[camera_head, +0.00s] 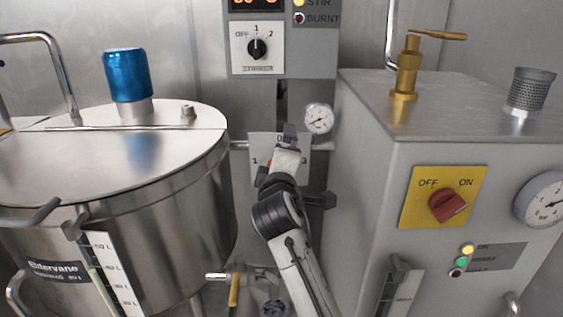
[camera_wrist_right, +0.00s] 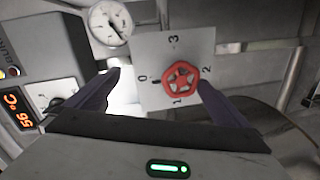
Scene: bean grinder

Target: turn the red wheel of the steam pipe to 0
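The red wheel (camera_wrist_right: 181,80) is mounted on a pale plate (camera_wrist_right: 201,48) marked 0, 1, 2 and 3. In the right wrist view, a short dark mark lies between the wheel and the 0; I cannot tell if it belongs to the wheel. My right gripper (camera_wrist_right: 159,79) is open, its dark fingers spread in front of the plate. The wheel appears between the fingertips, close to the right-hand one; contact is unclear. In the head view, my right gripper (camera_head: 289,140) hides most of the wheel (camera_head: 268,163) and part of the plate (camera_head: 264,144). My left gripper is not in view.
A steel kettle (camera_head: 180,220) stands left and a grey boiler box (camera_head: 365,150) right, leaving a narrow gap around the plate. A small gauge (camera_head: 319,118) sits just right of the plate. A control panel (camera_head: 283,50) hangs above. A pipe tap (camera_head: 236,277) projects below.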

